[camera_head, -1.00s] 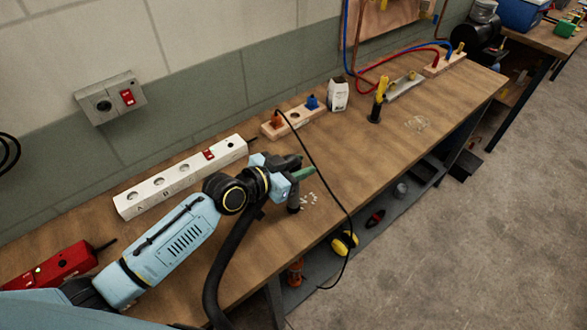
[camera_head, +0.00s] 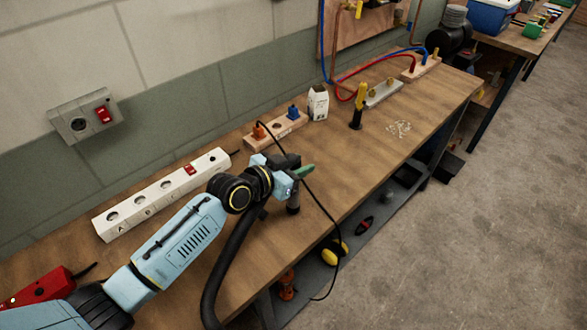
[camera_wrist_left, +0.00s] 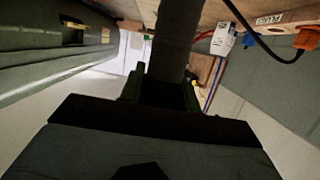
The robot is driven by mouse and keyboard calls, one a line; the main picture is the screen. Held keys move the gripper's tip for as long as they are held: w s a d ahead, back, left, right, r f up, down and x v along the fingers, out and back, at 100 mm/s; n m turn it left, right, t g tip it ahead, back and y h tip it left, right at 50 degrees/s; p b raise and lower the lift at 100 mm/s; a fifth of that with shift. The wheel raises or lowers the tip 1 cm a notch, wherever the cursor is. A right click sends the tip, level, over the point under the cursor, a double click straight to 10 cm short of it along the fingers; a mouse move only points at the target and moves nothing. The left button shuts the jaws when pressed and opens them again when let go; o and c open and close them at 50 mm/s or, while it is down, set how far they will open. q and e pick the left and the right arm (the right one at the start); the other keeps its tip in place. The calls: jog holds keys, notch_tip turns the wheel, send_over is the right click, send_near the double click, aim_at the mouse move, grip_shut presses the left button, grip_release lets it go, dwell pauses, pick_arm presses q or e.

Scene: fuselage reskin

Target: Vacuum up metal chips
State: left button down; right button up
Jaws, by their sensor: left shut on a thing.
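My left gripper (camera_head: 297,174) is shut on the black vacuum nozzle (camera_head: 293,204), which points down at the bench top near its front edge. A dark hose (camera_head: 223,262) hangs behind the wrist. In the left wrist view the nozzle (camera_wrist_left: 180,40) stands between the green fingers. A scatter of pale metal chips (camera_head: 399,128) lies on the bench to the right, well away from the nozzle. No chips show around the nozzle tip. My right gripper is not in view.
On the wooden bench (camera_head: 350,160) stand a white power strip (camera_head: 160,192), a socket block (camera_head: 277,130), a white carton (camera_head: 318,103) and a yellow-handled tool (camera_head: 359,105). A black cable (camera_head: 328,215) runs past the gripper over the front edge. Bench between nozzle and chips looks clear.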

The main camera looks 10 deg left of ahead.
pick_arm(q)
notch_tip(320, 180, up, 8)
jog(key=w+d+p, duration=0.1)
jog(key=p, duration=0.5)
jog(key=shift+w+f, duration=0.15)
jog(key=shift+w, duration=0.1)
dwell(0.8)
jog(key=shift+d, duration=0.1)
dwell(0.5)
